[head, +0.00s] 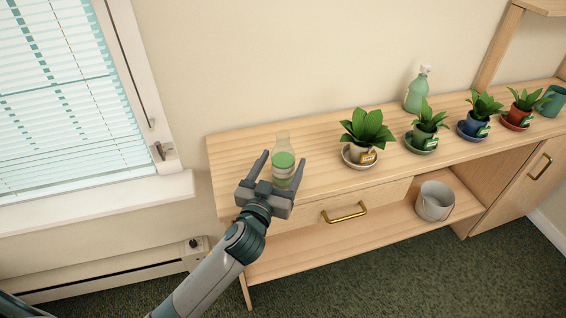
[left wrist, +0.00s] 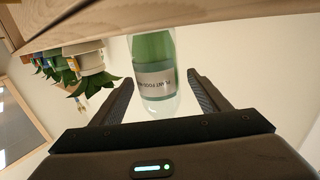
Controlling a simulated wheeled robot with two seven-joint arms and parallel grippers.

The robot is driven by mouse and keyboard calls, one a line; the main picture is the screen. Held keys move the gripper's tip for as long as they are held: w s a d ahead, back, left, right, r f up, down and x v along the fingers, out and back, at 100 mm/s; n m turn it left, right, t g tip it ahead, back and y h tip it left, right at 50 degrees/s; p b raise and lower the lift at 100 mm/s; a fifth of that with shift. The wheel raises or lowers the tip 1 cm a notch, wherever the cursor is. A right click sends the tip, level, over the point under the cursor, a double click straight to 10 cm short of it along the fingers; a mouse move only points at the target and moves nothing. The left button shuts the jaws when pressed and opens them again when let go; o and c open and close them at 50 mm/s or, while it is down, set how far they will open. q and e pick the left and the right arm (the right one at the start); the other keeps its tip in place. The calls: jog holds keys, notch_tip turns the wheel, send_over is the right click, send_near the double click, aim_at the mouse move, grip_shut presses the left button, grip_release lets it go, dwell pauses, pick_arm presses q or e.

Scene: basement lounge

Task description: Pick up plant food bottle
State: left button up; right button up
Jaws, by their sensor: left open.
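The plant food bottle (head: 283,163) is clear with green contents and a pale label, and it stands on the left part of the wooden sideboard top. In the left wrist view the bottle (left wrist: 154,72) shows its label, partly readable as plant food, upside down in the picture. My left gripper (head: 283,167) is open, with one finger on each side of the bottle in the head view. In the left wrist view the bottle appears between the two fingertips, with visible gaps to both. My right gripper is not in view.
Several potted plants on saucers, the nearest a white pot (head: 361,154), line the sideboard top (head: 318,139) to the right. A green spray bottle (head: 417,90) stands behind them. A grey bucket (head: 435,201) sits on the lower shelf. A window sill (head: 95,213) is at left.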

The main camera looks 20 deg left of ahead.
pick_arm(q)
jog(key=w, duration=0.2)
jog(key=w+r+p, duration=0.1)
jog(key=shift+w+d, duration=0.1)
jog(key=shift+w, duration=0.3)
jog(key=shift+w+f, duration=0.15)
jog(key=shift+w, duration=0.45)
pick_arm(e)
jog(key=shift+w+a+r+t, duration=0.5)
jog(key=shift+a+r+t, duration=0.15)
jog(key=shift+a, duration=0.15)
pick_arm(q)
jog(key=c, duration=1.3)
